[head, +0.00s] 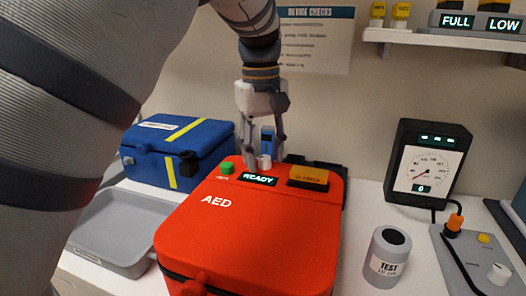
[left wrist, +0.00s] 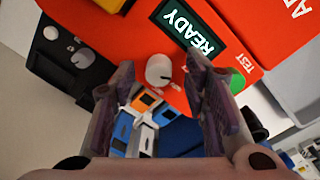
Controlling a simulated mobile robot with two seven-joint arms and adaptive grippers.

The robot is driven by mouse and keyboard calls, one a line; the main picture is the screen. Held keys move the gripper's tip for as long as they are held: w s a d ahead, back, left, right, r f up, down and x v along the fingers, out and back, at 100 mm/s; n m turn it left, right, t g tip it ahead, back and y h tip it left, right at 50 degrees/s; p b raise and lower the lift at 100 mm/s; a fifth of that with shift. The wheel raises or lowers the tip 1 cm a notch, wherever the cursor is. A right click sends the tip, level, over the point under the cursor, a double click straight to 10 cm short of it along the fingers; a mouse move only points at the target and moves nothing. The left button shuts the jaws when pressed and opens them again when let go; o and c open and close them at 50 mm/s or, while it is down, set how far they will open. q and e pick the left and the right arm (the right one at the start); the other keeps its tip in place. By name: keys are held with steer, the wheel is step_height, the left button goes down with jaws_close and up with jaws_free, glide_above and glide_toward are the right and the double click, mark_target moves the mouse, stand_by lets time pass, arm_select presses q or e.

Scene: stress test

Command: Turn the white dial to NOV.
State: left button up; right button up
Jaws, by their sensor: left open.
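The red AED case (head: 215,235) lies on the white counter. A small white dial (head: 264,162) stands at its back edge, beside the READY display (head: 258,180). My left gripper (head: 263,148) points down over the dial, with one finger on each side of it. In the left wrist view, the white dial (left wrist: 158,70) shows beyond and between the open fingertips of my left gripper (left wrist: 160,85). I see no contact. Month marks such as NOV cannot be read. My right gripper is not in view.
A yellow-orange block (head: 308,178) and a green TEST button (head: 227,168) flank the display. A blue case (head: 180,150), grey tray (head: 115,228), TEST canister (head: 387,258) and dial gauge (head: 428,165) stand around. Two pale knobs show on a black panel (left wrist: 75,75).

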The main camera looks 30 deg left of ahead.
arm_select(q)
steer(key=shift+f, duration=0.15)
jaws_close()
steer(key=shift+m, duration=0.3)
steer(key=m, duration=0.3)
steer(key=shift+m, duration=0.3)
steer(key=shift+w+m, duration=0.1)
steer(key=shift+m, duration=2.1)
